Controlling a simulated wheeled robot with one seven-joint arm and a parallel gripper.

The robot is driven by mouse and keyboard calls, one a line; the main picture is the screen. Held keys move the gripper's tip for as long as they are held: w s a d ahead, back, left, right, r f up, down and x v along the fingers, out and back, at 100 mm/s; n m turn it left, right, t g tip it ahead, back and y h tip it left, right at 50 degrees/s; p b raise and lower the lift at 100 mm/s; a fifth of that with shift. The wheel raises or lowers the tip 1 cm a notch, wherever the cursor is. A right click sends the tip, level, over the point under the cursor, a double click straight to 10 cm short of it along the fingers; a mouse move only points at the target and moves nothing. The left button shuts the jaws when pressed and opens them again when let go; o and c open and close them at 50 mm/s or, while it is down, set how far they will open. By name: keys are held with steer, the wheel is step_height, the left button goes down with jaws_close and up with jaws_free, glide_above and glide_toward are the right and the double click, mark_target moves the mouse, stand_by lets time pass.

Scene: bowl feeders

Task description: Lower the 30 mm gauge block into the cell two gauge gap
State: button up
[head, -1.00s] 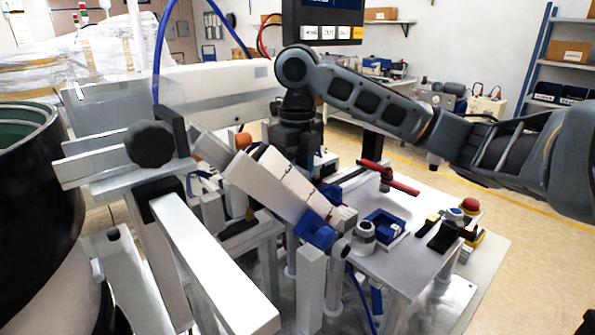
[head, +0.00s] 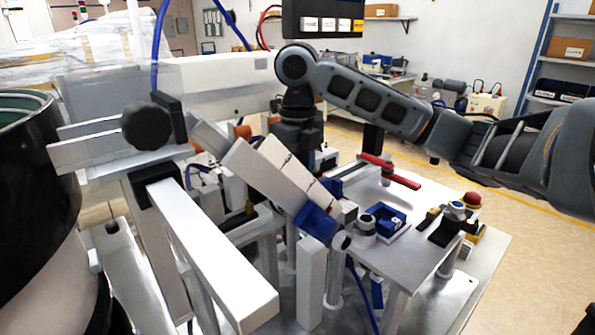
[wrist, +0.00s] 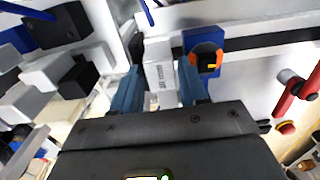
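In the wrist view my gripper (wrist: 162,92) has its two blue fingers either side of a pale block (wrist: 160,74) with small dark markings, which I take to be the 30 mm gauge block. The fingers appear to press on its sides. The block's lower end lies over a pale surface, and I cannot tell whether it touches. In the head view my dark wrist (head: 297,132) points down behind the white sloping tracks (head: 268,172), which hide the fingers and block. I cannot make out the cell two gauge gap for certain.
A blue bracket with an orange-ringed knob (wrist: 207,59) stands close right of the fingers. White beams (head: 210,250) crowd the left.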

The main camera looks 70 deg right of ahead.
steer(key=o, duration=0.4)
steer(key=shift+r, duration=0.1)
steer(key=shift+r, duration=3.8)
